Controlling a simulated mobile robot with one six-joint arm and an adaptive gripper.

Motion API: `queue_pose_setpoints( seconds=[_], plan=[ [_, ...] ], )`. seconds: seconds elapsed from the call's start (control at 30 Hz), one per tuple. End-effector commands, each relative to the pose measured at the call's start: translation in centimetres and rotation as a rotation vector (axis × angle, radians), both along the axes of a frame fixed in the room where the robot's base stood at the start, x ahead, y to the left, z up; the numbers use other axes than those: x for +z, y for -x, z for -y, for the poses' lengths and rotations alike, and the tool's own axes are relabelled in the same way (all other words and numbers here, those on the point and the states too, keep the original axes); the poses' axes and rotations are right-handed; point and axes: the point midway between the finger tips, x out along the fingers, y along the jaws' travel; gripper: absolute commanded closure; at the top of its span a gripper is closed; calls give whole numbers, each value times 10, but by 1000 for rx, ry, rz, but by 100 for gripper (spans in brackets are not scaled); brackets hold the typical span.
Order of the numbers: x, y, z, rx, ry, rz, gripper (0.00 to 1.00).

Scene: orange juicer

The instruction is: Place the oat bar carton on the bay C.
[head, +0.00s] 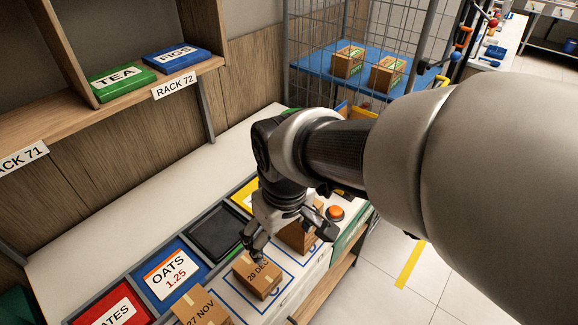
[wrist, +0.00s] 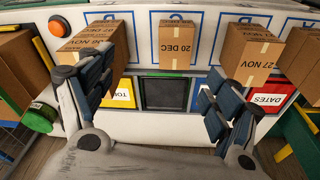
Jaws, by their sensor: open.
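No visible carton can be read as the oat bar carton; those on the bench show only dates. In the head view, a brown carton marked 20 DEC (head: 258,276) sits on a blue-outlined bay, and one marked 27 NOV (head: 203,310) stands nearer the camera. A third carton (head: 297,238) is partly behind my gripper (head: 290,232). My gripper (wrist: 157,92) is open and empty.
A blue OATS panel (head: 169,280), a red DATES panel (head: 112,308) and an empty black tray (head: 215,232) line the bench. An orange button (head: 335,213) is right of my gripper. Two cartons stand on a blue cage shelf (head: 315,62) behind. TEA (head: 121,80) and FIGS (head: 176,57) boxes sit on the rack.

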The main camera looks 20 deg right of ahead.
Motion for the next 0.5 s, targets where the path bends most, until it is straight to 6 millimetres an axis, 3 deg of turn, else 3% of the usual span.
queue_pose_setpoints(
  seconds=[0.03, 0.2, 0.33, 0.5],
  plan=[
    [17, 14, 12, -55, -12, 45, 18],
    [46, 57, 39, -216, -43, 151, 18],
    [55, 81, 51, -301, -60, 207, 18],
    [58, 94, 56, -349, -70, 240, 18]
  ],
)
